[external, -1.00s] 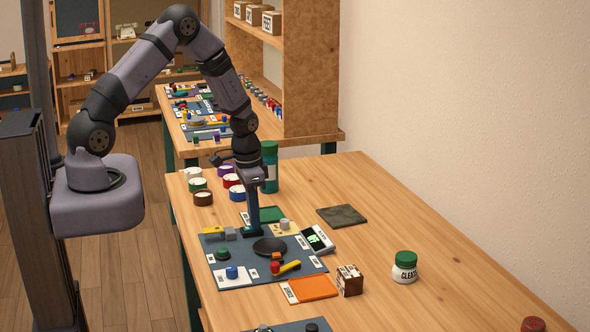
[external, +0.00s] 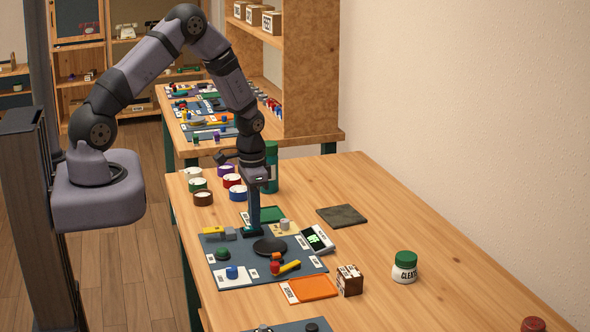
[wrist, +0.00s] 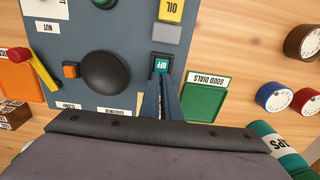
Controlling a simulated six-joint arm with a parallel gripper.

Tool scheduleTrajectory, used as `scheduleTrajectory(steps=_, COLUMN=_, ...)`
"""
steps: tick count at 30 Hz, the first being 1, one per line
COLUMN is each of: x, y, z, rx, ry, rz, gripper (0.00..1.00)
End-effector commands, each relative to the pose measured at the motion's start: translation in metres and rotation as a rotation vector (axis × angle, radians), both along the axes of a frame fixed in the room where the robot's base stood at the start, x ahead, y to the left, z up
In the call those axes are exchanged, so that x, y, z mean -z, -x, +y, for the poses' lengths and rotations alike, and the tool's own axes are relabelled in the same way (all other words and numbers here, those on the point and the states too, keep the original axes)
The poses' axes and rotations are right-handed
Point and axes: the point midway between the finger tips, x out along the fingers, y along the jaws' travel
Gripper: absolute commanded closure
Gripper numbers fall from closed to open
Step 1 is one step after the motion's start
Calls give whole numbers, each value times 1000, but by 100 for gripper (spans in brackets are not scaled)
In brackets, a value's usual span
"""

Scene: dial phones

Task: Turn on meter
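A green rocker switch marked OFF (wrist: 161,64) sits in a dark frame on the grey-blue panel (wrist: 120,20). In the external view the switch's dark base (external: 252,232) is at the panel's far edge. My gripper (wrist: 160,88) has its two long fingers close together, with nothing seen between them. The fingertips are right at the near edge of the switch; I cannot tell if they touch it. A white device with a lit green display (external: 317,239), perhaps the meter, sits at the panel's right side; it is not clear in the wrist view.
A black dome (wrist: 106,73), a yellow OIL label (wrist: 171,10) and a red-knobbed yellow lever (external: 286,268) are on the panel. A green GOOD DIALS tray (wrist: 207,101) lies beside it. Several round dials and a teal bottle (external: 270,165) stand behind. The table's right side is mostly clear.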

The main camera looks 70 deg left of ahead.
Motion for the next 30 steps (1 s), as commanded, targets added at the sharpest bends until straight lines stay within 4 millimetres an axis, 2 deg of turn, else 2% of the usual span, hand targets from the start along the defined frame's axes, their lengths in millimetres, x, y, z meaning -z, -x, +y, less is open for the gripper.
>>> scheduleTrajectory(steps=1, x=11, y=20, z=-5, rx=2, ry=17, rz=51, gripper=100)
scheduleTrajectory(steps=9, x=10, y=20, z=-4, rx=4, ry=16, rz=51, gripper=100)
scheduleTrajectory(steps=14, x=2, y=18, z=-4, rx=5, ry=14, rz=47, gripper=100)
scheduleTrajectory(steps=24, x=-47, y=2, z=-1, rx=2, ry=-3, rz=3, gripper=100)
scheduleTrajectory(steps=30, x=-76, y=2, z=-1, rx=1, ry=-4, rz=-2, gripper=100)
